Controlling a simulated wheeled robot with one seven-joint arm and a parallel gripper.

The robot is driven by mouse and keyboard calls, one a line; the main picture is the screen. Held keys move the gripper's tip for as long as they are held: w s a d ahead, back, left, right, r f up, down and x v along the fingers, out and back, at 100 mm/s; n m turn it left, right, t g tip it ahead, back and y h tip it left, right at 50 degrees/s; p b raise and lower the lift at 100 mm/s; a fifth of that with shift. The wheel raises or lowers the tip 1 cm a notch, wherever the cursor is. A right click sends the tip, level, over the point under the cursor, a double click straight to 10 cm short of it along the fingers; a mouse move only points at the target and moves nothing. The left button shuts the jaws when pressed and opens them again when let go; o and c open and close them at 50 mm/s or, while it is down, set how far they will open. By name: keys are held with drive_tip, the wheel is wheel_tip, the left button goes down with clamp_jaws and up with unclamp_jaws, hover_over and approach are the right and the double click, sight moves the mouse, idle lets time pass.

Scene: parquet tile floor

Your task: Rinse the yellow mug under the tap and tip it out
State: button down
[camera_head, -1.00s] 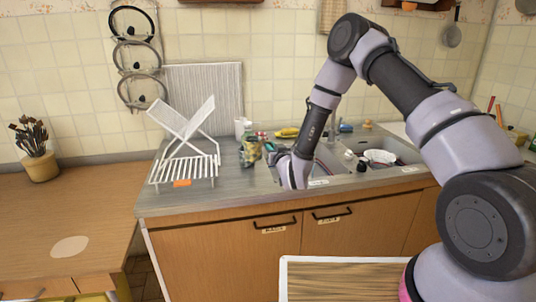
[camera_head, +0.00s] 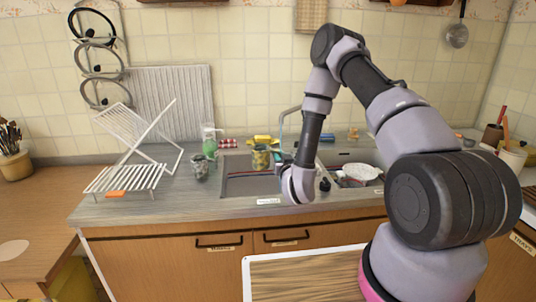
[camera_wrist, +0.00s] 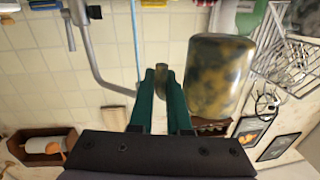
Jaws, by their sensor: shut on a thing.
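The yellow mug (camera_head: 261,158), mottled yellow and dark green-brown, looks upright over the left sink basin in the head view. In the wrist view its body (camera_wrist: 218,78) is large and just right of the fingers. My gripper (camera_head: 277,157) is at the mug's right side. Its green fingers (camera_wrist: 162,82) are closed around a small mottled piece that looks like the mug's handle. The tap (camera_head: 290,113) arches just behind the mug. A thin pale-blue line beside the tap, perhaps water, shows in the wrist view (camera_wrist: 136,45). The inside of the mug is hidden.
The sink (camera_head: 232,187) has two basins; a white bowl (camera_head: 360,173) is at the right one. A jar (camera_head: 200,168) and a soap bottle (camera_head: 209,143) stand left of the sink. A white dish rack (camera_head: 125,178) is farther left. Bare counter lies in front of the jar.

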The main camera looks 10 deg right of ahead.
drive_tip(key=shift+w+d, duration=0.25)
drive_tip(key=shift+w, duration=0.05)
drive_tip(key=w+d+f, duration=0.1)
drive_tip(key=w, duration=0.5)
drive_tip(key=w+d+f, duration=0.1)
drive_tip(key=w+d, duration=0.1)
drive_tip(key=w, duration=0.5)
drive_tip(key=shift+d+f, duration=0.15)
drive_tip(key=shift+f, duration=0.25)
drive_tip(key=shift+d, duration=0.2)
drive_tip(key=shift+s+d, duration=0.15)
drive_tip(key=shift+d, duration=0.25)
drive_tip(key=shift+a, duration=0.25)
drive_tip(key=shift+a, duration=0.35)
